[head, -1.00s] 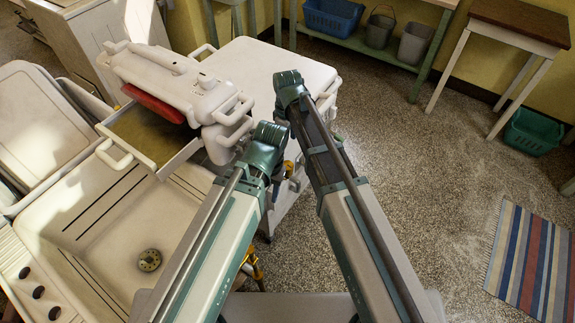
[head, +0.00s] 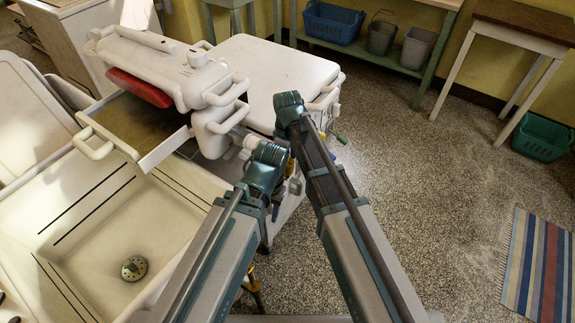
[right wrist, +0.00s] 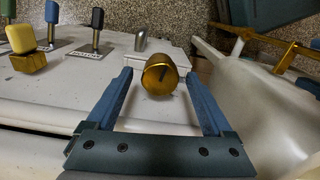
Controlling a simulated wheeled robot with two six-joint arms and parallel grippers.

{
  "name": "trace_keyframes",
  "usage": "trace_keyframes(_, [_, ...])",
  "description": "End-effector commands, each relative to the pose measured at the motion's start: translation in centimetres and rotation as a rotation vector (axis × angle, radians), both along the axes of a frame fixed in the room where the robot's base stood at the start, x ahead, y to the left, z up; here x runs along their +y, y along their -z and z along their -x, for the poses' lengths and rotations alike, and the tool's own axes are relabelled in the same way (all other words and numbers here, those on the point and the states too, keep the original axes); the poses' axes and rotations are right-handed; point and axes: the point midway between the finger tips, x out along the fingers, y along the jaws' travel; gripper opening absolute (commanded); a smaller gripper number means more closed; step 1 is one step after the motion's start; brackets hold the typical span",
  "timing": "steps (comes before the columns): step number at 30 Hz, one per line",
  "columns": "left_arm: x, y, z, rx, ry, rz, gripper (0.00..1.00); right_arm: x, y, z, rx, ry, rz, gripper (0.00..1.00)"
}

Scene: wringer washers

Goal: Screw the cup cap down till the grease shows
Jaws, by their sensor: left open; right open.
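The brass cup cap (right wrist: 160,74) is a round knurled cylinder on the white washer housing in the right wrist view. Its end face bears a dark mark. My right gripper (right wrist: 158,84) is open, with one blue finger on each side of the cap and visible gaps between. No grease can be made out. In the head view my right gripper is mostly hidden behind my arms. My left gripper (head: 276,206) is small and partly hidden below its wrist, beside the washer, apart from the cap as far as I can tell. The cap is hidden in the head view.
Yellow (right wrist: 22,40), blue (right wrist: 51,14) and black (right wrist: 97,20) knobbed levers stand left of the cap. A brass pipe (right wrist: 262,38) runs at right. The white wringer (head: 165,65) overhangs the tub with the drain (head: 134,268). Open floor lies to the right.

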Motion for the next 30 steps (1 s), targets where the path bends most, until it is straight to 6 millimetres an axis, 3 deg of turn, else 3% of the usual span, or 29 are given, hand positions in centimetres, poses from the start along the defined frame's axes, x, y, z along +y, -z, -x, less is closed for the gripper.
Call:
trace_keyframes(7, [0.00,0.01,0.00,0.000,0.000,0.000,0.50,0.00,0.01,0.00,0.000,0.000,0.000,0.85])
trace_keyframes(8, [0.00,0.01,0.00,0.000,0.000,0.000,0.50,0.00,0.01,0.00,0.000,0.000,0.000,0.82])
trace_keyframes(21, [0.00,0.02,0.00,0.000,0.000,0.000,0.50,-0.01,0.02,0.00,0.000,0.000,0.000,0.03])
trace_keyframes(30, [0.00,0.02,0.00,0.000,0.000,0.000,0.50,-0.01,0.02,0.00,0.000,0.041,0.000,0.00])
